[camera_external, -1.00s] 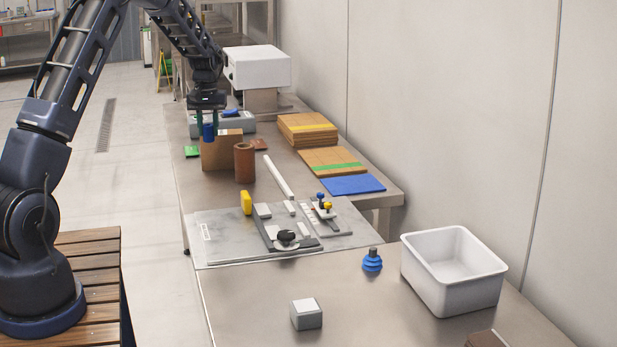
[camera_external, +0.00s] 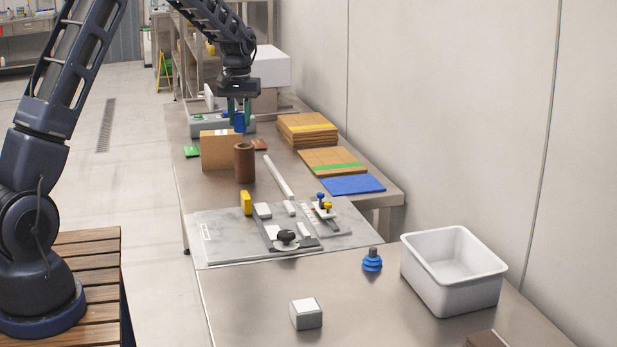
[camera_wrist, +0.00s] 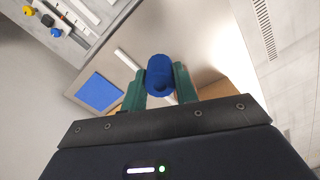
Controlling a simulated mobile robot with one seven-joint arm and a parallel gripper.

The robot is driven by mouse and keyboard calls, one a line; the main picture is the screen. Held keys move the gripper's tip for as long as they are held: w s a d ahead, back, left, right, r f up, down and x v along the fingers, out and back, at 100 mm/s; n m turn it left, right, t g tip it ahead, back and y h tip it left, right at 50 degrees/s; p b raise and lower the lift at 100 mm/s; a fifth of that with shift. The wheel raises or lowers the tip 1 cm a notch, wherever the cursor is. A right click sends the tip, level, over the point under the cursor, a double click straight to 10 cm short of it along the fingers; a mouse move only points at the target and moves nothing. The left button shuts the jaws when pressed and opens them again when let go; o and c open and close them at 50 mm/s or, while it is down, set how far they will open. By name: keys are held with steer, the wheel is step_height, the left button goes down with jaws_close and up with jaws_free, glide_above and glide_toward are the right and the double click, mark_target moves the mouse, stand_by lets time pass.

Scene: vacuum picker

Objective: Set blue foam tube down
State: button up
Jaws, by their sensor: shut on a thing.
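The blue foam tube (camera_external: 239,122) is held upright between the green fingers of my gripper (camera_external: 239,110), above the far part of the table in the external view. It hangs behind and above the brown cylinder (camera_external: 244,162) and at the right edge of the cardboard box (camera_external: 219,150). In the wrist view the blue tube (camera_wrist: 160,76) shows end-on between the two green fingertips (camera_wrist: 158,88). My gripper is shut on it. The tube's lower end looks clear of the table, though the exact height is hard to tell.
Cardboard stacks (camera_external: 307,129) and a blue sheet (camera_external: 352,184) lie along the right side. A grey fixture board (camera_external: 225,246) with clamps, a blue suction cup (camera_external: 372,260), a grey block (camera_external: 306,314) and a white bin (camera_external: 451,272) are nearer.

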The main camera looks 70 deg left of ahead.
steer(key=w+d+r+m, duration=0.15)
steer(key=w+d, duration=0.25)
steer(key=d, duration=0.9)
steer(key=w+d+m, duration=0.3)
steer(key=w+d, duration=0.2)
steer(key=d, duration=0.8)
steer(key=s+d+m, duration=0.3)
steer(key=d+m, duration=0.2)
steer(key=d, duration=1.8)
steer(key=f, duration=2)
steer(key=shift+w+d, duration=0.15)
steer(key=shift+d, duration=0.05)
steer(key=shift+f, duration=0.15)
steer(key=o, duration=0.9)
steer(key=shift+o, duration=0.2)
